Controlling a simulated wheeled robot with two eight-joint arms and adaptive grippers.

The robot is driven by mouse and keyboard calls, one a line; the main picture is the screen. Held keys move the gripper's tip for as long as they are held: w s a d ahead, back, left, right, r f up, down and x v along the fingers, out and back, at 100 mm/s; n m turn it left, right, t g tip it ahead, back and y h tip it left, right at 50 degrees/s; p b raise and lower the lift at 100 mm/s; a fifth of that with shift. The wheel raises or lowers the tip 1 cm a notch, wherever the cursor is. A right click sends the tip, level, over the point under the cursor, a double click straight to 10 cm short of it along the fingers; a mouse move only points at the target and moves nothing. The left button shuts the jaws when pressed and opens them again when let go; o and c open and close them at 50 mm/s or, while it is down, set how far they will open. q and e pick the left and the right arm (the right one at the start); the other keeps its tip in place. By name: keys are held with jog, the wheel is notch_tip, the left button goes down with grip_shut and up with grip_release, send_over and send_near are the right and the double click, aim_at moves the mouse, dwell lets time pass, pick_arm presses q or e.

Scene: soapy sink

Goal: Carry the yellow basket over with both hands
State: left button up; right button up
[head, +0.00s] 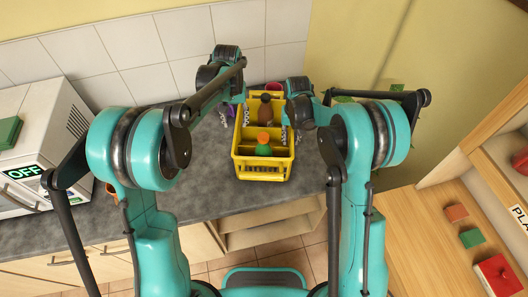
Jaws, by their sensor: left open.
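The yellow basket (263,172) stands upright on the grey counter. It holds a brown bottle (265,110) toward the back and a green bottle with an orange cap (263,147) toward the front. My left gripper (235,118) is at the basket's left side near the rim, and it is open. My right gripper (290,134) is at the basket's right side, close to the rim. Its fingers are small and partly covered by its arm, so I cannot tell if they are apart or touching the basket.
A purple item (231,111) and a red item (274,86) show beside and behind the basket. A white appliance marked OFF (42,150) stands on the counter at the left. The counter left of the basket is mostly clear. A wooden surface (425,235) with coloured blocks is at the right.

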notch_tip(320, 180, up, 10)
jog(key=shift+r, duration=0.1)
pick_arm(q)
jog(key=o, duration=0.8)
jog(key=shift+c, duration=0.2)
jog(key=a, duration=0.5)
jog(key=shift+s, duration=0.35)
pick_arm(e)
jog(key=shift+o, duration=0.4)
